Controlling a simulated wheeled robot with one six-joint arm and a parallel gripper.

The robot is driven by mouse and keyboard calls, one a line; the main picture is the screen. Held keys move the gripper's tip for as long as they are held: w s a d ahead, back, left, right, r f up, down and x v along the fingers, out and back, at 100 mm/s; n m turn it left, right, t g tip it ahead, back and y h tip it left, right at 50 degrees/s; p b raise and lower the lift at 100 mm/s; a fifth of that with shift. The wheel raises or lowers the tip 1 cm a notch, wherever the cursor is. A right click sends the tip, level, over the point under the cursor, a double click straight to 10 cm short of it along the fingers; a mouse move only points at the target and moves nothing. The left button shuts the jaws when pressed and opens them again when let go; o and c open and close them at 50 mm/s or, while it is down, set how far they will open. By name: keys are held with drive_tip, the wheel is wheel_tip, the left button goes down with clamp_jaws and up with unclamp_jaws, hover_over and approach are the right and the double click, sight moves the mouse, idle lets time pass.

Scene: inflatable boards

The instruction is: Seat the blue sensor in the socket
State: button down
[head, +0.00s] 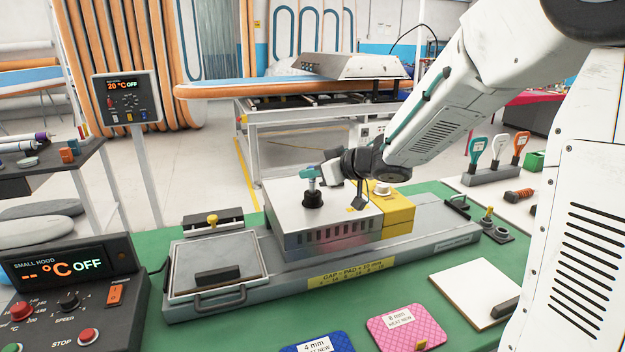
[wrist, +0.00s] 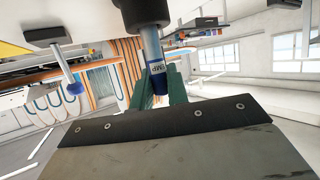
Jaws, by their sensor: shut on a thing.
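The sensor has a silver shaft and a dark blue end with a white label; it shows in the wrist view (wrist: 158,72). My gripper (head: 310,173) is shut on the blue end with its teal fingers, which also show in the wrist view (wrist: 160,92). In the head view the sensor's shaft (head: 311,186) stands nearly upright over the black socket (head: 312,201) on top of the grey metal box (head: 285,215). In the wrist view the shaft runs to the black collar (wrist: 142,12); I cannot tell how deep it sits.
A yellow block (head: 398,212) adjoins the box on its right, on a grey rail. A hinged plate (head: 215,268) lies at left. The small hood control box (head: 70,290) stands front left. Blue and pink pads (head: 405,330) lie in front on green matting. Tagged keys (head: 495,150) stand right.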

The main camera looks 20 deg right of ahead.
drive_tip(key=shift+a+f, duration=0.1)
drive_tip(key=shift+f, duration=0.85)
drive_tip(key=c, duration=1.4)
unclamp_jaws()
drive_tip(key=shift+s, duration=0.1)
